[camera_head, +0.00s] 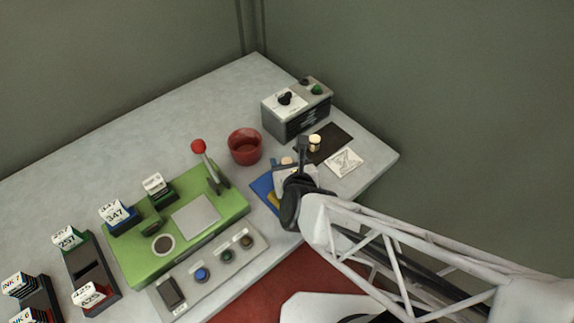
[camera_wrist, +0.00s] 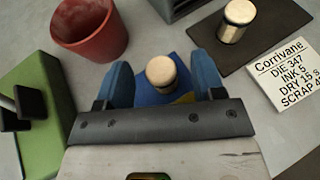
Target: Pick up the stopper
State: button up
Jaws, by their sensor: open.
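A pale cork-topped stopper (camera_wrist: 161,72) stands between the two blue fingers of my gripper (camera_wrist: 163,82) in the wrist view, with gaps visible on both sides. Its lower part is largely hidden, and a blue sheet with a yellow patch shows around it. In the head view only its pale top (camera_head: 287,160) shows beside my gripper (camera_head: 289,168). My gripper is open around it. A second similar stopper (camera_wrist: 236,22), with a pale top and metallic-looking side, stands upright on a dark mat (camera_wrist: 275,30). It also shows in the head view (camera_head: 314,142).
A red cup (camera_head: 245,147) stands left of my gripper. A grey box with knobs (camera_head: 297,110) stands behind. A printed card (camera_wrist: 290,72) lies to the right. A green machine with a red-knobbed lever (camera_head: 200,150) stands at left. The table's right edge is close.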

jog(key=c, duration=1)
jog(key=shift+r, duration=1.8)
jog(key=s+d, duration=0.3)
jog(key=s, duration=0.4)
jog(key=s+d+r, duration=0.1)
jog(key=s+d, duration=0.3)
jog(key=s, duration=0.3)
jog(key=shift+d+r, duration=0.15)
jog(key=shift+r, duration=0.05)
jog(key=shift+s, duration=0.1)
